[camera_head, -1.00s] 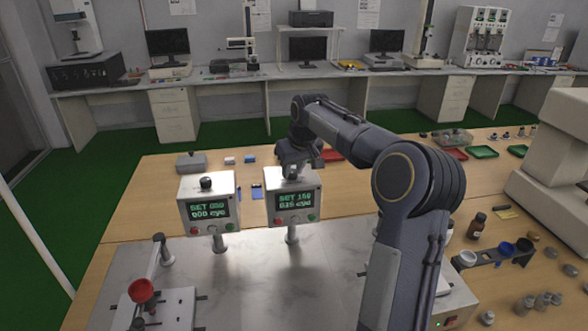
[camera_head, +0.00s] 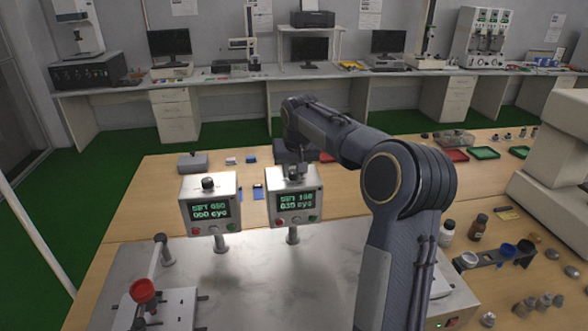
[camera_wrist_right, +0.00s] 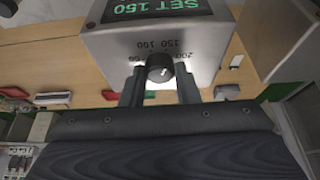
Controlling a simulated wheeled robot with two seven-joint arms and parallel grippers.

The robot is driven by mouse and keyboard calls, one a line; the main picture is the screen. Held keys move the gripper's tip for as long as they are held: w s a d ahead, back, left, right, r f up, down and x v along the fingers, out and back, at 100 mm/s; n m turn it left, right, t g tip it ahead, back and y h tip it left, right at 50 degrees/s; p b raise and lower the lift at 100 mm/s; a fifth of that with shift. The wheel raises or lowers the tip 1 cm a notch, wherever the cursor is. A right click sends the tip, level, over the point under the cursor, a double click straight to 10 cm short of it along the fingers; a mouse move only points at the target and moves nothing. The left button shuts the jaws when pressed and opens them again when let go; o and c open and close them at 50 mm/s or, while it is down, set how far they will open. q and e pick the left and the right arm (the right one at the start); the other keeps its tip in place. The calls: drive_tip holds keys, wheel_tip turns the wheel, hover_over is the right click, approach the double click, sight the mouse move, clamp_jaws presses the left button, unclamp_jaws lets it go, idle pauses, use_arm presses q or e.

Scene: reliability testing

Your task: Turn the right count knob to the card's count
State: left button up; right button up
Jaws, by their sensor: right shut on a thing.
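The right counter box (camera_head: 294,206) is a grey box on a post with a green display, and its black count knob is on top. In the right wrist view the knob (camera_wrist_right: 159,68) sits between the two fingers of my right gripper (camera_wrist_right: 160,88), which is shut on it. Printed numbers, including 150 and 100, surround the knob, and the display (camera_wrist_right: 155,8) reads SET 150. A white mark shows on the knob's face. In the head view my right gripper (camera_head: 297,172) is above the box. My left gripper is out of view.
The left counter box (camera_head: 210,204) stands beside the right one with its own knob (camera_head: 208,184). Bottles (camera_head: 477,227) and a dark rack (camera_head: 495,256) are at right. The metal plate in front is mostly clear.

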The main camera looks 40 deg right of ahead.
drive_tip(key=o, duration=1)
drive_tip(key=shift+c, duration=0.2)
drive_tip(key=v, duration=0.8)
drive_tip(key=shift+b, duration=0.45)
